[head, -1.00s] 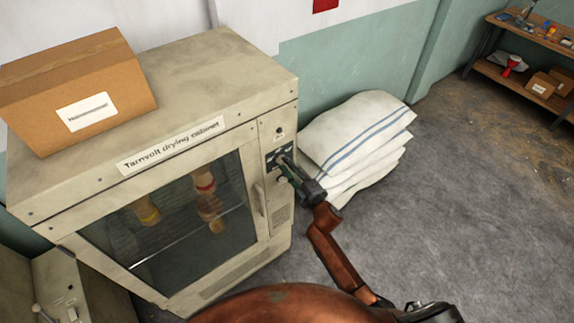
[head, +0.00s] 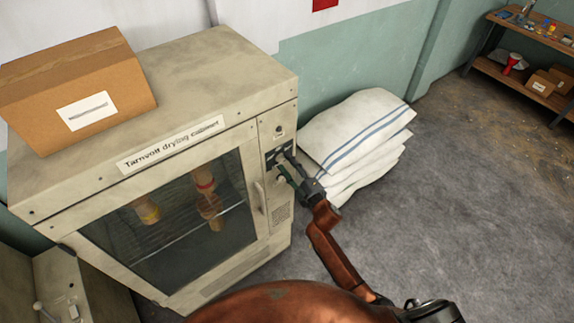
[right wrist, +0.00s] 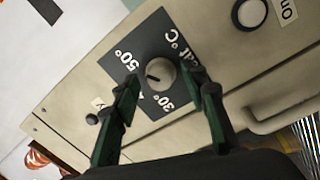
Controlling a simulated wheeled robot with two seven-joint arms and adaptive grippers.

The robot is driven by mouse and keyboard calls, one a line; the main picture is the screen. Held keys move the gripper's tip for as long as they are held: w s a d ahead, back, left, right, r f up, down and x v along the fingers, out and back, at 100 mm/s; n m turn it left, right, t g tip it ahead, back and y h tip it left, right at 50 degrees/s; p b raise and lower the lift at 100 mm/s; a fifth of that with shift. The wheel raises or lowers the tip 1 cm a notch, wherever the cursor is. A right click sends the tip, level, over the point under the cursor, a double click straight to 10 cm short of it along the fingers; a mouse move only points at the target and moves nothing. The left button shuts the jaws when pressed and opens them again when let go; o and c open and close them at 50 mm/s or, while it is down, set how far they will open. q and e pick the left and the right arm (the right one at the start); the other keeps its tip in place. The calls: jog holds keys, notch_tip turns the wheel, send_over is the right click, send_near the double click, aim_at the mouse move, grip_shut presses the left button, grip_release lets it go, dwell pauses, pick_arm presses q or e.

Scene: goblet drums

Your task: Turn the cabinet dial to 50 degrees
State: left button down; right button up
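The beige Tarnvolt drying cabinet (head: 272,130) stands at the left in the head view, with a dark control panel at its upper right front. In the right wrist view the round grey dial (right wrist: 161,74) sits on the dark plate (right wrist: 150,35) marked "50°", "30°" and "°C". Its dark pointer line lies between the 50° and 30° labels. My right gripper (right wrist: 163,84) is open, its two green-black fingers on either side of the dial. Whether they touch it I cannot tell. In the head view my right gripper (head: 283,168) covers part of the panel. My left gripper is not in view.
A white button (right wrist: 250,13) marked "On" and the door handle (right wrist: 283,112) lie close to the fingers. A cardboard box (head: 75,90) rests on the cabinet top. Stacked white sacks (head: 357,135) lie beside the cabinet. The floor to the right is clear.

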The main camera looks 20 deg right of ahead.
jog(key=v, duration=1.2)
jog(key=shift+a, duration=0.1)
jog(key=s+d+f+m+g+h+b, duration=0.1)
jog(key=s+d+f+m+g+h, duration=0.15)
jog(key=f, duration=0.95)
jog(key=s+d+f+m+g+h+b, duration=0.1)
jog(key=d+f+m, duration=0.2)
jog(key=f, duration=0.8)
jog(key=s+d+f+m+g+h+b, duration=0.1)
jog(key=s+d+f+m+g, duration=0.1)
jog(key=s+f, duration=0.6)
jog(key=s+d+f+m+g+h+b, duration=0.15)
jog(key=s+f, duration=0.25)
jog(key=f, duration=0.9)
jog(key=s+f+m+g, duration=0.2)
jog(key=s+f, duration=0.5)
jog(key=s, duration=0.5)
jog(key=s+f+m+g+b, duration=0.1)
jog(key=s+f+g, duration=0.3)
jog(key=s+f, duration=0.4)
jog(key=s+d+f+m+g+b, duration=0.1)
jog(key=s+f+m+g, duration=0.2)
jog(key=s+f, duration=0.5)
jog(key=s, duration=1)
jog(key=shift+f+m+g, duration=0.15)
jog(key=shift+m+g, duration=0.25)
